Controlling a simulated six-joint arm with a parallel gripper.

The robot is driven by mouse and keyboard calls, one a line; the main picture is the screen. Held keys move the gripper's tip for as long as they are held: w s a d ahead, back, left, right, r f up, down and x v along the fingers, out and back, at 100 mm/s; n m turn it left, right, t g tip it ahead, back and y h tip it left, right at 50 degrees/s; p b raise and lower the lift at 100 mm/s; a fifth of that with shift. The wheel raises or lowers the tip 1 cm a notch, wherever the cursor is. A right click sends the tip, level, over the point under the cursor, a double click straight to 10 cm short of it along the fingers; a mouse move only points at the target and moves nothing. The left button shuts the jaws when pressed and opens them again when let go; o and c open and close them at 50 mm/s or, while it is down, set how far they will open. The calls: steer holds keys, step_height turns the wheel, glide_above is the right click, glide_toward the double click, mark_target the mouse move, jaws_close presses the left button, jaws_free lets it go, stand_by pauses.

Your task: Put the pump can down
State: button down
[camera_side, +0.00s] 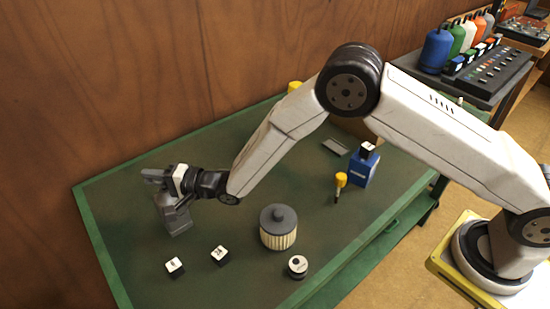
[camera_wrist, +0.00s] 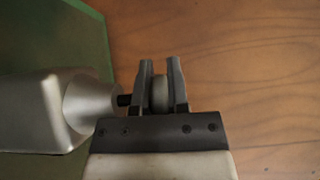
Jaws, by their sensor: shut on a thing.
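The pump can is a grey metal can (camera_side: 175,215) near the left end of the green table in the side view. Its grey body (camera_wrist: 40,110) also shows at the left of the wrist view, with a narrow dark neck leading to a round knob. My gripper (camera_side: 154,178) is at the top of the can. In the wrist view its two fingers (camera_wrist: 160,64) are closed on the round knob. My gripper partly hides the can's top in the side view. I cannot tell whether the can's base touches the table.
Two small black-and-white blocks (camera_side: 175,267) (camera_side: 220,255), a ribbed filter with a grey top (camera_side: 278,228) and a small round tin (camera_side: 297,267) stand in front. A yellow-handled tool (camera_side: 340,182) and blue bottle (camera_side: 362,170) are right. A wooden wall (camera_side: 110,80) rises behind.

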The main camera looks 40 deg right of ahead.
mark_target(159, 194)
steer(key=shift+w+a+f, duration=0.15)
steer(key=shift+w+f, duration=0.1)
steer(key=shift+f, duration=1.4)
steer(key=c, duration=1.1)
jaws_free()
steer(key=shift+s+f, duration=0.1)
steer(key=shift+f, duration=0.15)
steer(key=o, duration=0.5)
steer(key=shift+r, duration=0.2)
steer(key=shift+v, duration=6)
